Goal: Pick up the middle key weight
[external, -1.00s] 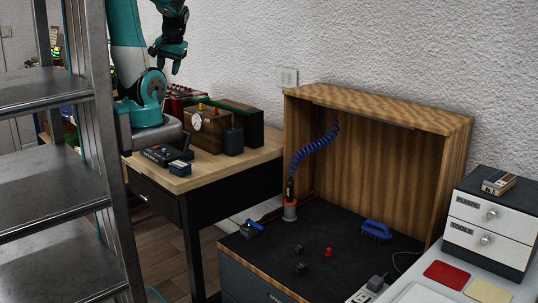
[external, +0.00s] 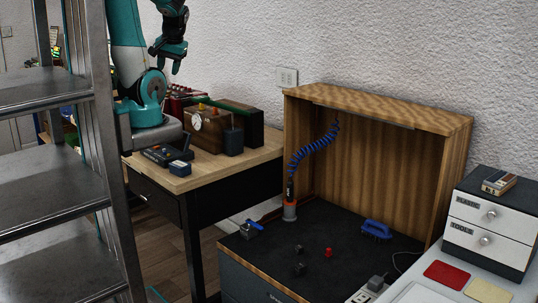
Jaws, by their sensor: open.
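Several small pieces lie on the dark top of the wooden-backed bench (external: 345,268). One small dark block (external: 299,249) lies in the middle, another dark block (external: 299,268) is nearer the front edge, and a small red piece (external: 328,252) lies to their right. They are too small to tell which is the middle key weight. My gripper (external: 176,68) is open and empty, high above the wooden desk at the left, far from these pieces.
A soldering-type tool on a coiled blue cord stands in a red and grey holder (external: 289,211). A blue brush (external: 376,230) and a blue-handled clamp-like item (external: 251,229) lie on the bench. The wooden hood (external: 375,105) encloses its back and top. A metal shelf (external: 60,190) stands left.

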